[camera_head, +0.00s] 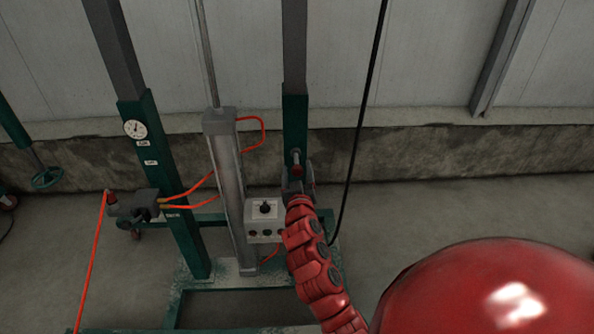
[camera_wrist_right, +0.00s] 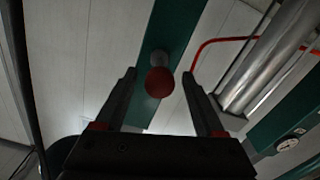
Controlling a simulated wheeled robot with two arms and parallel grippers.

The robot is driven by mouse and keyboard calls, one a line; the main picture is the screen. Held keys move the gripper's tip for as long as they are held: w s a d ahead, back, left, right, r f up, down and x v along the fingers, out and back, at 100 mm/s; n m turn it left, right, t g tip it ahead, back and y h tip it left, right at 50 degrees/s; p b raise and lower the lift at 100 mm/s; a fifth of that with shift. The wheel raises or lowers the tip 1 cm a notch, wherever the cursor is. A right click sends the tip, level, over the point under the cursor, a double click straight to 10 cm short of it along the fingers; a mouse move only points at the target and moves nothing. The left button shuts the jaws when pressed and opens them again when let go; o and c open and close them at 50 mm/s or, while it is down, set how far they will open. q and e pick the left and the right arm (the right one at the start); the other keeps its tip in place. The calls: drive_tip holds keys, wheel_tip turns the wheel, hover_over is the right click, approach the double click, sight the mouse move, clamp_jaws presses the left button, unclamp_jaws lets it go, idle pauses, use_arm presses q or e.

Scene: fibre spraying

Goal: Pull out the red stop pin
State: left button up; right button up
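The red stop pin (camera_head: 296,157) sits on the right green post (camera_head: 295,120) of the frame in the head view. In the right wrist view its round red knob (camera_wrist_right: 159,82) and pale shaft stand out from the green post (camera_wrist_right: 172,30). My right gripper (camera_head: 297,172) is just below the pin in the head view. In the right wrist view my right gripper (camera_wrist_right: 160,80) is open, one finger to each side of the knob, with gaps on both sides. My left gripper is not in view.
A control box (camera_head: 265,221) with a dark knob and buttons is left of my right arm. A metal cylinder (camera_head: 227,180) with orange hoses stands between the posts. A black cable (camera_head: 358,140) hangs to the right. A gauge (camera_head: 135,129) is on the left post.

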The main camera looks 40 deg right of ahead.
drive_tip(key=p+v, duration=0.1)
drive_tip(key=v, duration=1.6)
drive_tip(key=shift+s+p, duration=0.2)
drive_tip(key=shift+p, duration=0.2)
